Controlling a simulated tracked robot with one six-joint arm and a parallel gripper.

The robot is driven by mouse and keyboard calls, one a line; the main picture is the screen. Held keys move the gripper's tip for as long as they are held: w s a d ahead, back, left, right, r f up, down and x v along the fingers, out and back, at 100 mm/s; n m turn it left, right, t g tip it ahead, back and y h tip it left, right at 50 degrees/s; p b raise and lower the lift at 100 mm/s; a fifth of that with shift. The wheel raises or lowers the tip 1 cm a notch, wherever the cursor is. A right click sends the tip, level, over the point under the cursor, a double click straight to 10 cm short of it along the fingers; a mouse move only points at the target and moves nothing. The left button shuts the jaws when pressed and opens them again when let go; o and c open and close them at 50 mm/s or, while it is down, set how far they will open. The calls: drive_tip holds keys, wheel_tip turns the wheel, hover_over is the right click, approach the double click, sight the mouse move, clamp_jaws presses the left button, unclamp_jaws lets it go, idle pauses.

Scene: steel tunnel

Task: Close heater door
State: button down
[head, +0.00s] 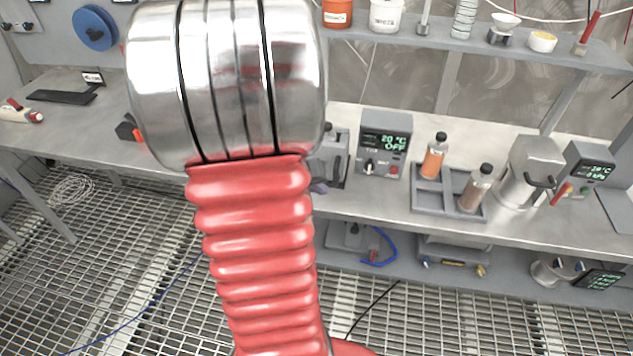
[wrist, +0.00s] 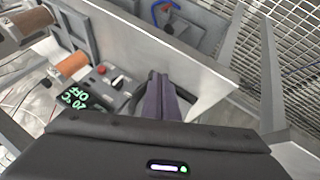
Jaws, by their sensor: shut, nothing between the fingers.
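The grey heater stands on the workbench right of my arm in the head view. Its control box (head: 385,143) reads 20 °C OFF and has a knob and a red button. The heater's front part with a dark handle (head: 337,165) is left of the box, partly hidden by my arm, so I cannot tell how far the door stands open. In the wrist view the display (wrist: 76,98) shows at the left. My gripper (wrist: 165,88) is shut and empty, its dark fingers close beside the handle; contact is unclear. Only a bit of it (head: 319,187) shows in the head view.
A grey tray (head: 424,202) with an orange bottle (head: 434,158) and a brown bottle (head: 475,189) stands right of the heater. A steel pot (head: 530,170) is farther right. A shelf (head: 450,42) runs above. The floor is grating.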

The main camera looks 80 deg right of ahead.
drive_tip(key=s+a+r, duration=0.1)
drive_tip(key=a+r, duration=0.5)
drive_tip(key=r, duration=0.2)
idle(0.4)
idle(0.5)
drive_tip(key=w+a+r+n+t, duration=0.25)
drive_tip(key=w+a, duration=0.25)
drive_tip(key=w, duration=0.3)
drive_tip(key=w+a+r+n+t, duration=0.2)
drive_tip(key=w+a+n, duration=0.3)
drive_tip(key=w, duration=0.4)
drive_tip(key=w+a+r+n+t+y, duration=0.1)
drive_tip(key=a+n+y, duration=0.1)
drive_tip(key=a, duration=0.8)
drive_tip(key=w+a+r+n+t+y, duration=0.1)
drive_tip(key=a+r+n+t+y, duration=0.1)
drive_tip(key=a, duration=0.8)
drive_tip(key=w+a+r+n+t+y, duration=0.1)
drive_tip(key=w+a+r+n+y, duration=0.1)
drive_tip(key=a, duration=0.7)
drive_tip(key=shift+a+r+n+t, duration=0.25)
drive_tip(key=shift+a+n+t, duration=0.15)
drive_tip(key=shift+n, duration=0.25)
drive_tip(key=shift+d, duration=0.1)
